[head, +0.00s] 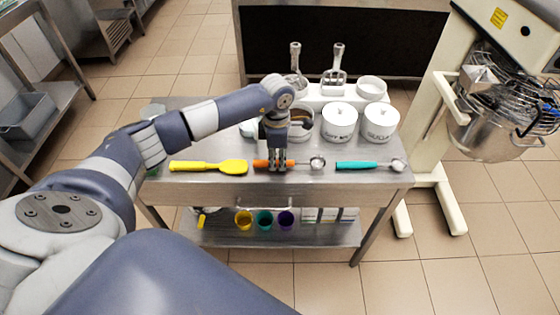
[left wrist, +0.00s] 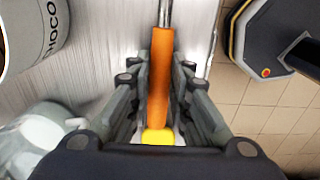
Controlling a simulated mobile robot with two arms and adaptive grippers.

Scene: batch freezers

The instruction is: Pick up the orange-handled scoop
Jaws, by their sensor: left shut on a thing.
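The orange-handled scoop (head: 317,162) lies across the front of the steel table (head: 310,185), between a yellow spatula and a teal-handled scoop. Its orange handle (left wrist: 160,75) shows in the left wrist view, running between the two fingers. My left gripper (head: 276,168) points down at the table and is shut on the handle; it also shows in the left wrist view (left wrist: 159,110). The scoop's metal bowl sticks out to the right of the gripper in the head view. My right gripper is in neither view.
A yellow spatula (head: 208,167) lies left of the gripper and a teal-handled scoop (head: 370,165) lies right. White labelled canisters (head: 339,123) stand behind. A mixer (head: 480,120) stands right of the table. Coloured cups (head: 265,221) are on the lower shelf.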

